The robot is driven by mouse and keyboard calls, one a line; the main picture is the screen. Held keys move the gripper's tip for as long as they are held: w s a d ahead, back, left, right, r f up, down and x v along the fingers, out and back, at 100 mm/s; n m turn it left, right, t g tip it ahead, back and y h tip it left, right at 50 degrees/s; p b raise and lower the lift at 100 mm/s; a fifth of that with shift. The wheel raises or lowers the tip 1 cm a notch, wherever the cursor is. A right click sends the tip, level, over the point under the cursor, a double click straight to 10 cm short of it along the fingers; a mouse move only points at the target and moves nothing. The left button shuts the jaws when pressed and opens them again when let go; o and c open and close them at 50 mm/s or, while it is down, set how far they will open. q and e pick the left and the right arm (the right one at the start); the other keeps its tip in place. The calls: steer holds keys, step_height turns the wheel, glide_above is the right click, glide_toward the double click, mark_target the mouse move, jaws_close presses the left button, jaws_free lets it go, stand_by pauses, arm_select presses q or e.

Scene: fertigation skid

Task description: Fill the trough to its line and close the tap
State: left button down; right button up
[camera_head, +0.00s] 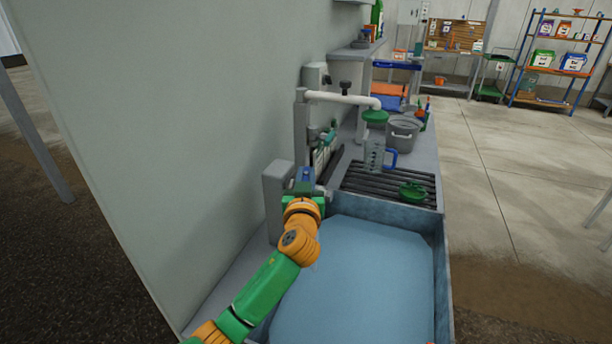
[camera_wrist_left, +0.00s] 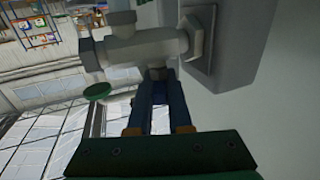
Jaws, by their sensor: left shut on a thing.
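The trough (camera_head: 441,265) is a blue-grey basin at the bottom of the head view. A flat light-blue surface (camera_head: 360,265) fills its inside, and I cannot make out a fill line. The grey tap (camera_wrist_left: 140,45) fills the upper middle of the left wrist view, fixed to a grey post. My left gripper (camera_head: 304,182) is at this post (camera_head: 277,190), above the trough's far left corner. In the wrist view its two dark blue fingers (camera_wrist_left: 158,88) are shut on the tap's handle, which they mostly hide.
Beyond the trough are a dark slatted rack (camera_head: 370,183) with a green round item (camera_head: 412,192), a clear jug with a blue handle (camera_head: 375,156) and a grey bucket (camera_head: 403,133). A white pipe (camera_head: 340,97) overhangs them. A wall stands close on the left; floor is open on the right.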

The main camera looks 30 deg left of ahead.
arm_select(q)
steer(key=m+t+h+p, duration=0.1)
steer(key=m+h+p, duration=0.1)
steer(key=h, duration=0.1)
steer(key=shift+a+r+m+t+h, duration=0.1)
steer(key=shift+r+m+t+h, duration=0.1)
steer(key=shift+m+t+h, duration=0.15)
steer(key=shift+f+m+t+h+p, duration=0.1)
steer(key=shift+m+t+h+p, duration=0.15)
steer(key=shift+m+h+p, duration=0.5)
steer(key=shift+f+h, duration=0.1)
steer(key=shift+h, duration=0.2)
steer(key=c, duration=0.8)
jaws_free()
steer(key=shift+c, duration=0.2)
steer(key=shift+w+f, duration=0.1)
steer(key=shift+w, duration=0.05)
steer(key=s+d+b, duration=0.1)
steer(key=s+b, duration=0.1)
steer(key=s, duration=0.5)
steer(key=shift+d, duration=0.25)
